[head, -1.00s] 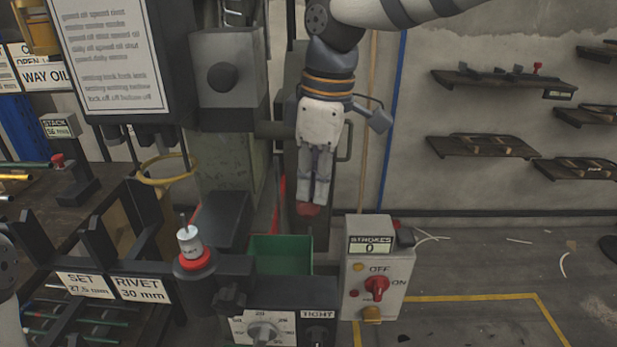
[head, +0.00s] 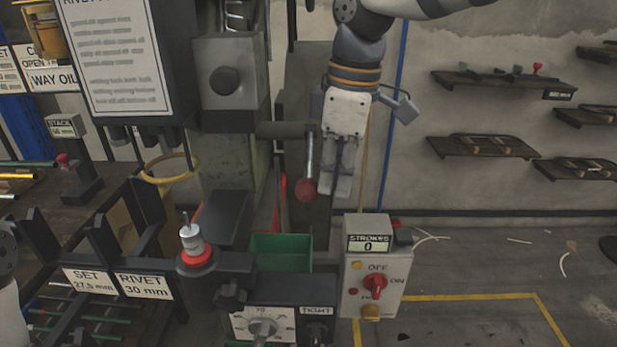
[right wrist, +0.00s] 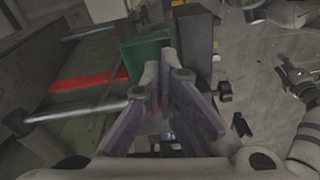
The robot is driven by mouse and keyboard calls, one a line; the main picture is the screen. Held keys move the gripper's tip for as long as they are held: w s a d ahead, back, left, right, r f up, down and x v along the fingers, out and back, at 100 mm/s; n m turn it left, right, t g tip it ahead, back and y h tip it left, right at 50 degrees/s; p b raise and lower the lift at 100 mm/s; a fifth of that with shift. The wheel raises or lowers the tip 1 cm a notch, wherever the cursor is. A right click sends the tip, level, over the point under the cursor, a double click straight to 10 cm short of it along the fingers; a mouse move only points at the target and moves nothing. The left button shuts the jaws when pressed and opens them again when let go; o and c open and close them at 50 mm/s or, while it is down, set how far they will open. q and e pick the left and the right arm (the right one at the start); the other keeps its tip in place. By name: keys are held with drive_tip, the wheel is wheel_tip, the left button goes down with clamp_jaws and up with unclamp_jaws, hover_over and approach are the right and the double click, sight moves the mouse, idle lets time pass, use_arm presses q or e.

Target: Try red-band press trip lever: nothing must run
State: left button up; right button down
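The press (head: 228,150) has a trip lever (head: 309,155), a metal rod with a red ball knob (head: 306,189), hanging from a horizontal bar. The rod also shows in the right wrist view (right wrist: 75,112); its knob end is mostly hidden behind a finger. My right gripper (head: 340,192) is just right of the knob in the head view, fingers down, slightly apart and empty. It also shows in the right wrist view (right wrist: 162,66). The stroke counter (head: 368,244) reads 0. A red rotary switch (head: 375,286) sits between OFF and ON labels. My left gripper is not visible.
A green bin (head: 281,250) stands below the lever, also in the right wrist view (right wrist: 148,52). A red-collared post (head: 196,258) and a dial panel (head: 262,326) stand in front. Wall shelves (head: 482,147) are at right; the floor there is mostly clear.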

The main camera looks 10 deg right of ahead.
wheel_tip(320, 180, up, 11)
drive_tip(key=shift+s+d, duration=0.3)
drive_tip(key=shift+d, duration=0.15)
